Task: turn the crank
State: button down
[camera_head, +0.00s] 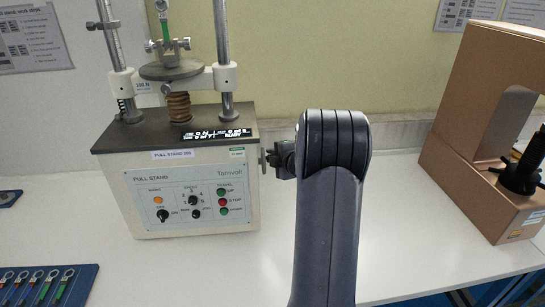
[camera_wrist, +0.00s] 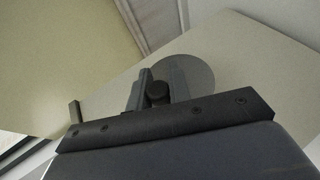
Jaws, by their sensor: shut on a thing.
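The pull stand (camera_head: 195,190) is a pale cabinet with a dark top and a front control panel. The crank (camera_head: 264,160) sits on its right side, seen nearly edge-on in the head view. In the wrist view the crank shows as a round grey disc (camera_wrist: 203,78) against the cabinet's side, with a dark knob (camera_wrist: 157,93). My gripper (camera_head: 281,158) reaches in from the right at the crank. In the wrist view its fingers (camera_wrist: 157,83) are shut around the knob, one on each side. My arm hides part of the bench behind it.
A brown C-shaped frame (camera_head: 461,150) with a black part stands on the white bench at right. A blue tray (camera_head: 85,290) of green- and red-handled pieces lies at front left. Two metal columns rise from the stand.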

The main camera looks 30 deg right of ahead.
jog(key=c, duration=1.3)
grip_release()
jog(key=v, duration=1)
jog(key=shift+s+r, duration=0.2)
jog(key=shift+s, duration=0.15)
jog(key=x, duration=1.1)
jog(key=shift+s+r, duration=0.1)
jog(key=shift+s, duration=0.05)
